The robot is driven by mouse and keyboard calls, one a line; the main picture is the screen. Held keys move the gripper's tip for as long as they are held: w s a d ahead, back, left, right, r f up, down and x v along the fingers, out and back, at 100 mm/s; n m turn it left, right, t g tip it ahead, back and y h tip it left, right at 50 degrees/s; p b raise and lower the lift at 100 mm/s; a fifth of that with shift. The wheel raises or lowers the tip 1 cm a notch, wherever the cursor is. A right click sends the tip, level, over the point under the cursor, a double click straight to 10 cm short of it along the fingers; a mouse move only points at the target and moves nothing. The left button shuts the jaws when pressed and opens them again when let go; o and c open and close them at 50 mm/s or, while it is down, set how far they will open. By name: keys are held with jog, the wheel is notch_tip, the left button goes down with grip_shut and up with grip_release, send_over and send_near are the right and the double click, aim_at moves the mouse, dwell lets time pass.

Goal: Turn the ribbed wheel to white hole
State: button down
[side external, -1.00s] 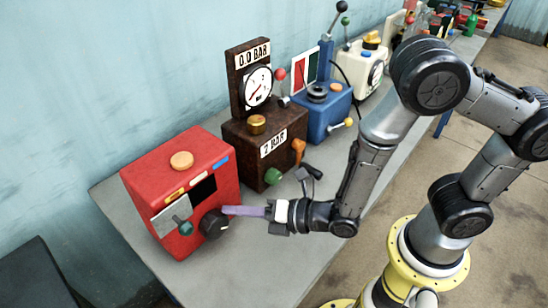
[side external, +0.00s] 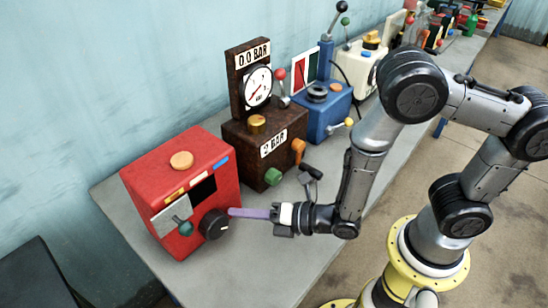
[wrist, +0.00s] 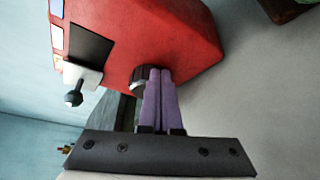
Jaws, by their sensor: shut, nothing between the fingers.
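The ribbed wheel (side external: 213,225) is a black knob with a white mark, on the front of the red box (side external: 165,180). In the wrist view the wheel (wrist: 138,78) is partly hidden behind my fingers. My gripper (side external: 232,212) has purple fingers that are shut together and empty. Its fingertips point at the wheel's right side in the side view; I cannot tell whether they touch it. In the wrist view my gripper (wrist: 160,72) shows both fingers side by side. I cannot make out a white hole.
A grey plate with a dark green-knobbed lever (side external: 185,228) sits left of the wheel. An orange button (side external: 181,160) tops the red box. A brown gauge box (side external: 262,145) and a blue machine (side external: 322,105) stand behind. The grey bench front (side external: 270,255) is clear.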

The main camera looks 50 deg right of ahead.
aim_at(214, 209)
jog(key=shift+f, duration=0.35)
dwell(0.4)
jog(key=shift+d, duration=0.15)
jog(key=shift+d+r, duration=0.1)
jog(key=shift+d, duration=0.15)
jog(key=shift+s, duration=3)
jog(key=shift+w+a+r, duration=0.35)
jog(key=shift+w+r, duration=0.25)
jog(key=shift+w, duration=0.4)
jog(key=shift+w+a+r, duration=0.4)
jog(key=shift+w+r, duration=0.15)
jog(key=shift+w, duration=0.5)
jog(key=shift+w+a+r, duration=0.35)
jog(key=shift+w+r, duration=0.25)
jog(key=shift+w, duration=0.4)
jog(key=shift+a+f, duration=0.15)
jog(key=shift+f, duration=0.1)
